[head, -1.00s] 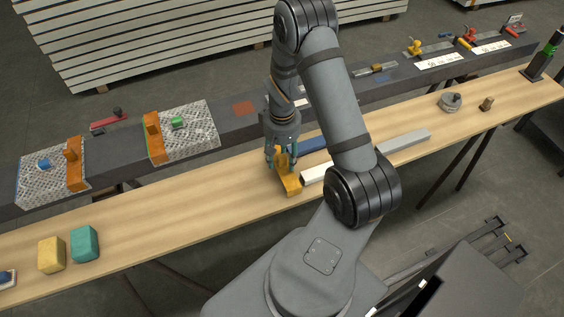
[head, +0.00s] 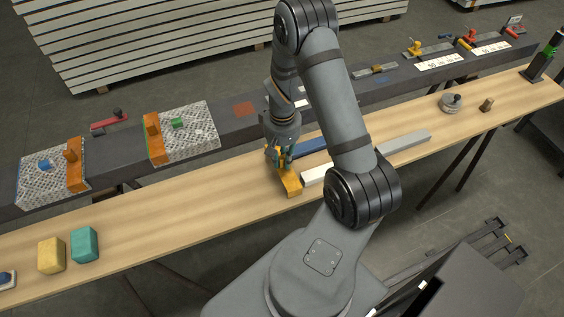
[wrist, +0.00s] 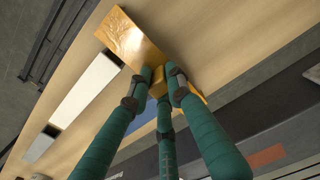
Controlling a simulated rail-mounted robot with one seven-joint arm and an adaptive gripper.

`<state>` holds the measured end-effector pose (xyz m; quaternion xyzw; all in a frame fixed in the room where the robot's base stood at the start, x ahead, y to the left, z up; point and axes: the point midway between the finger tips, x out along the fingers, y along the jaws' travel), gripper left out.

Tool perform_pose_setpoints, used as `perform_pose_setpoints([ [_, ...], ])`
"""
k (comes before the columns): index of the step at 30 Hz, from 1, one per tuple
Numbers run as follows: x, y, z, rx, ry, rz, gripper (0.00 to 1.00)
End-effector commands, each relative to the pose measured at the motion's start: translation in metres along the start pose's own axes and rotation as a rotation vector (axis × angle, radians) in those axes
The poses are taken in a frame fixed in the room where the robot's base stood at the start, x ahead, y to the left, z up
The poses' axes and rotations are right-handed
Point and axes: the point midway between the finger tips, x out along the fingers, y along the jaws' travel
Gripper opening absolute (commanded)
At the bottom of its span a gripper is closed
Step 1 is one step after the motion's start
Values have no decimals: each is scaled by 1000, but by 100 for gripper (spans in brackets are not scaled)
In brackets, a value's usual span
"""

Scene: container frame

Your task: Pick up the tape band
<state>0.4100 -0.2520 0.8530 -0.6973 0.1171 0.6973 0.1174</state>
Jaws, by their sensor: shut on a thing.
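An orange-yellow piece, a flat plate with a raised knob, lies on the wooden bench; its plate shows in the head view (head: 291,185) and in the wrist view (wrist: 130,40). I cannot tell from its look alone whether it is the tape band. My gripper (head: 281,158) points down over its far part. In the wrist view the teal fingers of my gripper (wrist: 163,82) are closed around the yellow knob. The fingers hide part of the knob and of the plate's far end. The plate appears to rest on the bench.
A white bar (head: 318,173), a blue bar (head: 312,144) and a grey bar (head: 405,141) lie close on the right. Yellow (head: 51,255) and teal (head: 85,244) blocks stand far left. The wooden bench (head: 190,215) is clear between. A dark beam (head: 240,125) runs behind.

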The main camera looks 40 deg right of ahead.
Motion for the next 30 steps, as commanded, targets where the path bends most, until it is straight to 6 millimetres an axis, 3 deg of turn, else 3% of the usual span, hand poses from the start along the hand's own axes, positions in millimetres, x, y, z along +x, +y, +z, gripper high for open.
perform_pose_setpoints([
  [8,-8,0,0,0,1,0,3],
  [15,-43,0,-2,0,8,0,3],
  [24,-82,53,48,6,5,1,3],
  [30,-102,76,70,5,2,1,3],
])
